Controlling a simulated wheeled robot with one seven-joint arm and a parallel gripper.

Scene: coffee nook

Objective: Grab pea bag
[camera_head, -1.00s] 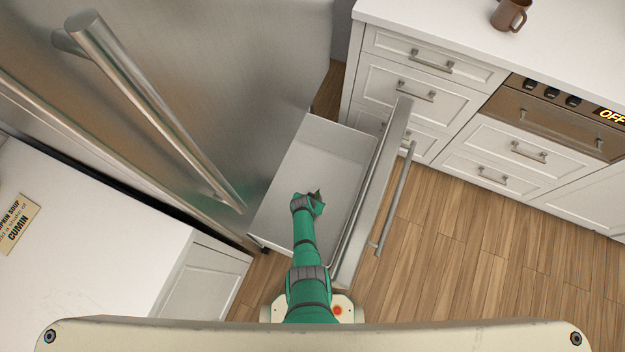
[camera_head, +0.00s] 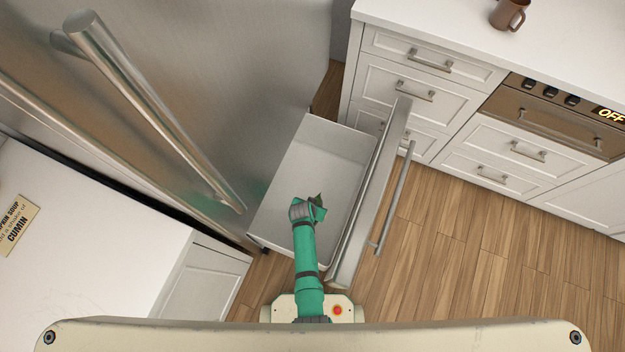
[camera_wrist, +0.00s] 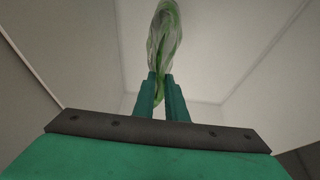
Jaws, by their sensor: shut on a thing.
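The pea bag (camera_wrist: 164,40) is a clear and green crumpled bag, seen upright in the wrist view between and beyond my fingertips. My gripper (camera_wrist: 161,84) is shut on its near end. In the head view my gripper (camera_head: 316,208) is over the open freezer drawer, and only a small dark green bit of the bag (camera_head: 317,200) shows beside it. The rest of the bag is hidden there by my wrist.
The white drawer (camera_head: 335,140) is pulled out, with its front panel and bar handle (camera_head: 397,200) on the right. The steel fridge door (camera_head: 240,80) stands at left. A counter with a brown mug (camera_head: 510,14) is at upper right. Wooden floor (camera_head: 470,240) is clear.

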